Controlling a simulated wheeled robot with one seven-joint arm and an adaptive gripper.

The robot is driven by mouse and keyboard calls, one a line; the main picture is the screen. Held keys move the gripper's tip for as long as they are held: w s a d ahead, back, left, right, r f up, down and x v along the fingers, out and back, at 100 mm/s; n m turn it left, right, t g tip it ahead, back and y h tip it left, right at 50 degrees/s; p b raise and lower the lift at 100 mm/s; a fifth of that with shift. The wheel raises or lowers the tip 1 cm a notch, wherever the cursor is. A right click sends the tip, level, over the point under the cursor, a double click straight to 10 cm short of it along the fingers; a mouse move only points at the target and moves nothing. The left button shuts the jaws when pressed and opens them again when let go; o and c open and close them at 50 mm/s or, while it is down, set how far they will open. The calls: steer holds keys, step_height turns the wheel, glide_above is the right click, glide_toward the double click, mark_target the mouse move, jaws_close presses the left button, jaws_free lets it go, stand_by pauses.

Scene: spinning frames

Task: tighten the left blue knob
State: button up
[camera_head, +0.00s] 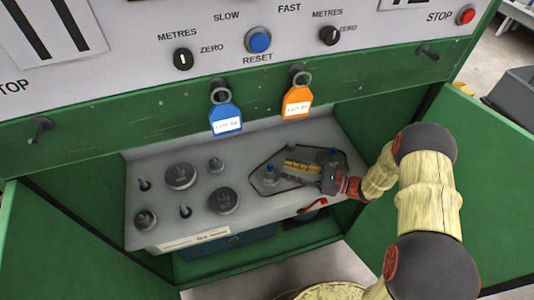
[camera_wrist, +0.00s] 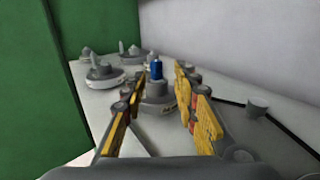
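The left blue knob (camera_head: 269,171) stands upright on a grey round base on the grey panel. In the wrist view the blue knob (camera_wrist: 156,70) is near the centre, framed by the two fingers. My gripper (camera_head: 290,170) is to its right, low over the panel, pointing left at it. In the wrist view my gripper (camera_wrist: 153,88) is open, with yellow pads facing each other and nothing held. The knob seems just beyond the fingertips; contact cannot be told. Another blue-topped knob (camera_head: 333,155) is at the right, partly behind my gripper.
Several grey knobs (camera_head: 181,176) stand on the panel's left half. Blue (camera_head: 225,118) and orange (camera_head: 297,101) tags hang above. Green cabinet walls (camera_head: 70,232) enclose the recess. A blue reset button (camera_head: 259,40) is on the upper panel.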

mark_target(270, 168)
steer(key=shift+s+a, duration=0.2)
steer(key=shift+a, duration=0.4)
steer(key=b+x, duration=0.3)
steer(key=x, duration=0.6)
steer(key=shift+w+a+f, duration=0.1)
steer(key=shift+w+a, duration=0.15)
steer(key=shift+a, duration=0.1)
steer(key=shift+w+a+b, duration=0.25)
steer(key=shift+a+b, duration=0.1)
steer(key=shift+a, duration=0.25)
steer(key=c, duration=0.3)
jaws_close()
